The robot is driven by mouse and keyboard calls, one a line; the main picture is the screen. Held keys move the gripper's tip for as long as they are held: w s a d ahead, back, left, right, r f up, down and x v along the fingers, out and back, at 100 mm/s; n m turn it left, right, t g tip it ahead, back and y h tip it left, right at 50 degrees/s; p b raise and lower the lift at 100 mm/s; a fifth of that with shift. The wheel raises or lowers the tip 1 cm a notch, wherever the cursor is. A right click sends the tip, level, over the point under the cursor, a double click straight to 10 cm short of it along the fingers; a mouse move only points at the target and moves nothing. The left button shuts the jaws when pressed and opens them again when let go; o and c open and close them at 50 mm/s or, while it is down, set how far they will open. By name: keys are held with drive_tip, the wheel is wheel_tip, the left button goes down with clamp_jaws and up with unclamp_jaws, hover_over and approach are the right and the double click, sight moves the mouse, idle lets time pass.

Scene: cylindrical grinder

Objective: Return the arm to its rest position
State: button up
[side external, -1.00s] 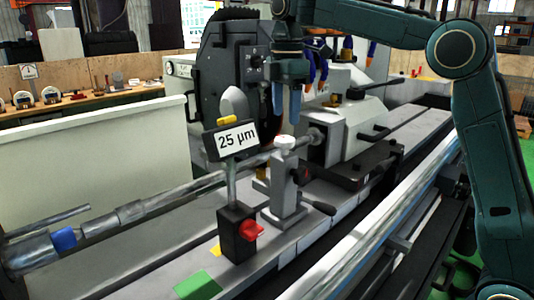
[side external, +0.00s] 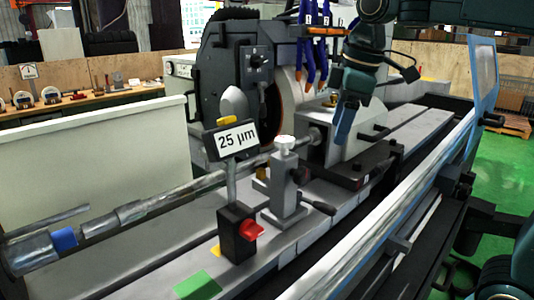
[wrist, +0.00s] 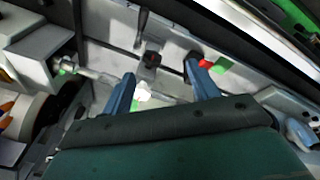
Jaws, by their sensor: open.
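My gripper (side external: 344,120) is dark green with blue fingers. In the side view it hangs tilted, fingers down, above the machine bed, to the right of the grinding wheel and in front of the grey headstock-like block (side external: 345,135). Only one finger shows clearly there. In the wrist view my gripper (wrist: 160,68) has its two blue fingers spread apart with nothing held between them. The white-topped post (side external: 284,143) stands on the bed to the left of the gripper, apart from it in the side view.
The gauge sign reading 25 µm (side external: 237,141) stands on a black block with a red knob (side external: 251,229). A long steel shaft (side external: 150,208) runs along the bed. Blue hoses (side external: 308,62) hang near the wheel. Green floor (side external: 500,170) lies open at the right.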

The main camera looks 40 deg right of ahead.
drive_tip(key=s+f+m+t, duration=0.1)
drive_tip(key=s+f+m, duration=0.2)
drive_tip(key=s+f, duration=0.2)
drive_tip(key=s+f+m+t, duration=0.2)
drive_tip(key=s+f+m, duration=0.2)
drive_tip(key=s, duration=0.6)
drive_tip(key=shift+f, duration=0.9)
drive_tip(key=shift+s, duration=0.1)
drive_tip(key=shift+c, duration=0.4)
